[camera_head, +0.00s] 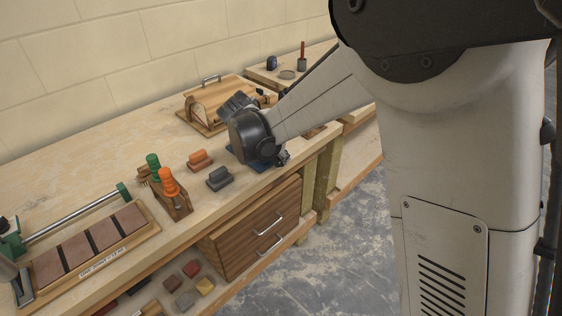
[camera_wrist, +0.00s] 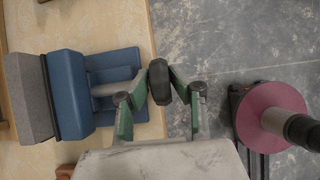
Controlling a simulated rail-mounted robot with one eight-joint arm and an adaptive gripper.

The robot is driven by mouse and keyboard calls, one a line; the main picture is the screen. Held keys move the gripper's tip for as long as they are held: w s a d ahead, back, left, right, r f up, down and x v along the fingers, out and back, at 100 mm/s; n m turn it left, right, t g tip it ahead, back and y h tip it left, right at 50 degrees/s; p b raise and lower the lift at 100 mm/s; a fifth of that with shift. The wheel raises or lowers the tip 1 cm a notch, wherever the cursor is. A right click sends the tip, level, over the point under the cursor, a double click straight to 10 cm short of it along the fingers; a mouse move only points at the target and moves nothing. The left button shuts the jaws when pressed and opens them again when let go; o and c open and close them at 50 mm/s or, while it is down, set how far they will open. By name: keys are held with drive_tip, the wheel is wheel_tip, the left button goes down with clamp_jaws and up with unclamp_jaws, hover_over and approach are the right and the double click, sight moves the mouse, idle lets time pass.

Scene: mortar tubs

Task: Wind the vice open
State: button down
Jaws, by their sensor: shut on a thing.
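The blue vice (camera_wrist: 70,95) is fixed at the bench's front edge, with a grey jaw face (camera_wrist: 30,97) at its left in the wrist view. A grey screw (camera_wrist: 112,89) runs from it towards a dark handle (camera_wrist: 160,82) that stands out past the bench edge. My gripper (camera_wrist: 163,80) is shut on this dark handle, with one green-padded finger on each side. In the head view my wrist hides most of the vice; a bit of its blue base (camera_head: 262,164) shows. Whether the jaws stand apart cannot be told.
Orange (camera_head: 200,160) and dark grey (camera_head: 219,178) blocks sit left of my wrist. A wooden holder (camera_head: 176,205) has upright handles. A wooden box (camera_head: 214,98) stands behind, and a drawer unit (camera_head: 250,232) below. A pink disc (camera_wrist: 268,108) lies right of my gripper over the grey floor.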

drive_tip(key=t+b, duration=0.1)
drive_tip(key=h+b, duration=0.1)
drive_tip(key=t+h+b, duration=0.1)
drive_tip(key=b, duration=0.1)
drive_tip(key=shift+s+a+f+t, duration=0.1)
drive_tip(key=shift+a+f+t, duration=0.2)
drive_tip(key=shift+f, duration=0.05)
drive_tip(key=t+h+b, duration=0.1)
drive_tip(key=b, duration=0.1)
drive_tip(key=t+h+b, duration=0.1)
drive_tip(key=h+b, duration=0.1)
drive_tip(key=shift+a+f+t, duration=0.15)
drive_tip(key=shift+t, duration=0.15)
drive_tip(key=t+h+b, duration=0.1)
drive_tip(key=b, duration=0.2)
drive_tip(key=shift+s+t+h, duration=0.1)
drive_tip(key=shift+t+h, duration=0.3)
drive_tip(key=shift+b, duration=0.6)
drive_tip(key=shift+r+t+h, duration=0.25)
drive_tip(key=shift+t+h, duration=0.15)
drive_tip(key=c, duration=1.6)
unclamp_jaws()
drive_tip(key=shift+a+f, duration=0.1)
drive_tip(key=shift+o, duration=0.2)
drive_tip(key=v, duration=1.2)
